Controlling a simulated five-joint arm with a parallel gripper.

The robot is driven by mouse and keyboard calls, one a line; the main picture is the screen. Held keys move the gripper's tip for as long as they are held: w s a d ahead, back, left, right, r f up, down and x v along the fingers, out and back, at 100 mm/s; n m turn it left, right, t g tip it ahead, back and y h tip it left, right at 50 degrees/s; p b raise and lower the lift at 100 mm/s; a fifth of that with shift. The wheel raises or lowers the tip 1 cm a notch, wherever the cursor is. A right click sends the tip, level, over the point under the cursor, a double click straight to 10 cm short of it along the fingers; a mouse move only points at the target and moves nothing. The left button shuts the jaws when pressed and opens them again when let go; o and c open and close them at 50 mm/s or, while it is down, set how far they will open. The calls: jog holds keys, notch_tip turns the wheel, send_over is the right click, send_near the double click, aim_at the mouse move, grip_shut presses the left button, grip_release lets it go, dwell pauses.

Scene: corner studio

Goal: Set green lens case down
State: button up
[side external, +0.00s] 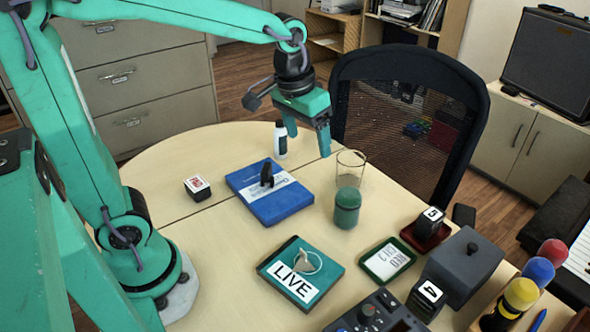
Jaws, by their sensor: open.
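The green lens case (347,208), a dark green cylinder with a rounded top, stands upright on the pale table (215,240), right of the middle. My gripper (308,143) hangs above the far part of the table, behind and to the left of the case. Its two fingers point down and are spread apart, with nothing visible between them. The gripper is clear of the case.
A clear glass (350,168) stands just behind the case. A white bottle (280,140) is near my gripper. A blue box (270,192) with a black object on it lies left. A teal LIVE box (300,272) and a green-framed card (388,260) lie in front.

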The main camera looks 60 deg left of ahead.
jog(key=s+a+r+m+t, duration=0.1)
jog(key=s+a+t, duration=0.2)
jog(key=s, duration=1)
